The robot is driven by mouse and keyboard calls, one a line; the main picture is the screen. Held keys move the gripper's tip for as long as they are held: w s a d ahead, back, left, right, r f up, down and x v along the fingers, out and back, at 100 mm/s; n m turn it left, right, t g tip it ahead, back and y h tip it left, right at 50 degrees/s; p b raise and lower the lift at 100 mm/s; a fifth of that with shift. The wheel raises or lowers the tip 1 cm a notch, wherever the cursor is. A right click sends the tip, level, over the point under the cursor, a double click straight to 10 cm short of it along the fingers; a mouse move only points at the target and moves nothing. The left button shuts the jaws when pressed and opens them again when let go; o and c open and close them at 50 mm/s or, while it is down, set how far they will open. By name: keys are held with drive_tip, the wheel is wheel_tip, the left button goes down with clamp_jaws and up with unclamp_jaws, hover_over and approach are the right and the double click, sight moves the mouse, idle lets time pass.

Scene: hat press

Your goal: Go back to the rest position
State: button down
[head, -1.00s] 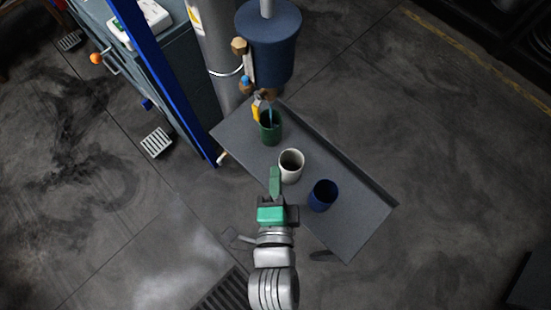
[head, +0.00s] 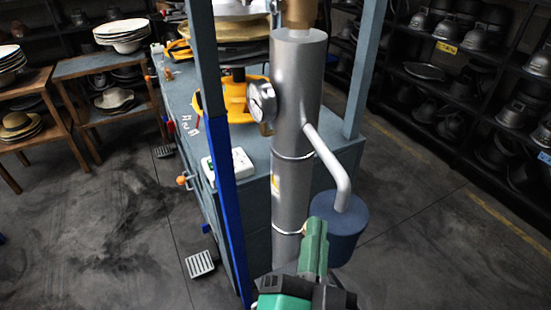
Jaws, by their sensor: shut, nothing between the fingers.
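My gripper (head: 315,228) shows in the head view at the bottom, a little right of the middle. Its green fingers point up in the picture and are shut with nothing between them. They appear in front of the lower part of the grey pipe column (head: 292,130) and beside the dark blue cylinder (head: 341,228). I cannot tell the distance between the fingers and these. The rest of my arm is below the frame.
The blue-grey press cabinet (head: 345,160) with a blue post (head: 222,190) stands behind. A gauge (head: 262,101) and a bent pipe (head: 328,155) stick out from the column. Hat shelves (head: 470,75) stand at right, wooden stands (head: 55,110) at left.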

drive_tip(key=s+a+r+n+t+y+p, duration=0.1)
drive_tip(key=s+a+r+n+t+y, duration=0.2)
drive_tip(key=r, duration=0.9)
drive_tip(key=s+a+r+n+t+y+p, duration=0.1)
drive_tip(key=a+r+n+p, duration=0.1)
drive_tip(key=r+n, duration=0.65)
wheel_tip(320, 180, up, 40)
drive_tip(key=m+p, duration=0.2)
drive_tip(key=p, duration=3.5)
drive_tip(key=shift+a+r, duration=0.2)
drive_tip(key=shift+a, duration=0.15)
drive_tip(key=shift+f+m, duration=0.1)
drive_tip(key=shift+m, duration=0.15)
